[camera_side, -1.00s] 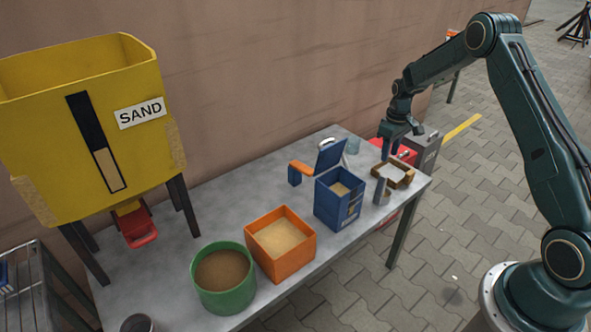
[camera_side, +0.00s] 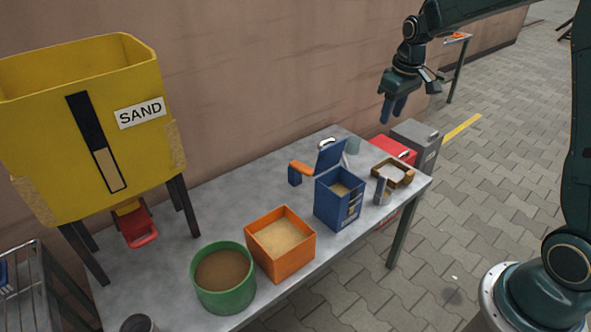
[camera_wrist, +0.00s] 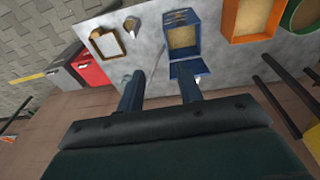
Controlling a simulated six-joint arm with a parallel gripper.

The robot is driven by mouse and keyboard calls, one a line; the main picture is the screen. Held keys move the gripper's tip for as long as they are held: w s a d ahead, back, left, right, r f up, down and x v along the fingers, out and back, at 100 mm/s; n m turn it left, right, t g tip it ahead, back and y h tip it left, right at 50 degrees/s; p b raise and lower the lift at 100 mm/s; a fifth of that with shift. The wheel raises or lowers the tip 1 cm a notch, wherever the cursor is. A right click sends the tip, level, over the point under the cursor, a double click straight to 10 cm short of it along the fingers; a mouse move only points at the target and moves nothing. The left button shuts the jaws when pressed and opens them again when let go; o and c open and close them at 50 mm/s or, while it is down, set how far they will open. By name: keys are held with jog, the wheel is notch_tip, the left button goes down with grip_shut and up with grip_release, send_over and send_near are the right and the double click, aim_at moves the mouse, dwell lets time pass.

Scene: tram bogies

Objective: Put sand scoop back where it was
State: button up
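I cannot tell for sure which item is the sand scoop. A small grey metal piece (camera_side: 381,191), possibly the scoop, stands at the right end of the table beside a brown wooden holder (camera_side: 405,180) with a pale inside. Both show at the top of the wrist view: the grey piece (camera_wrist: 131,24) and the brown holder (camera_wrist: 97,36). My gripper (camera_side: 393,108) is raised above and behind that end of the table, apart from everything. In the wrist view its two blue fingers (camera_wrist: 160,88) are spread with nothing held between them.
On the table (camera_side: 215,215) stand a blue box (camera_side: 336,205) with its lid raised, an orange bin (camera_side: 283,262) of sand, a green tub (camera_side: 225,293) and an orange-handled item (camera_side: 299,169). A yellow sand hopper (camera_side: 60,130) is at left. Red and grey cases stand behind the table's right end.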

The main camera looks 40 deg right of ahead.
jog(key=s+a+r+t, duration=0.1)
jog(key=s+a+r, duration=0.5)
jog(key=s, duration=0.3)
jog(key=s+a+r+t, duration=0.2)
jog(key=s+a+r, duration=0.4)
jog(key=s, duration=0.3)
jog(key=s+a+f, duration=0.1)
jog(key=s+a, duration=0.1)
jog(key=s, duration=0.6)
jog(key=shift+s+a+f+t+y, duration=0.25)
jog(key=shift+a+f+t+y, duration=0.05)
jog(key=shift+a+f+t, duration=0.1)
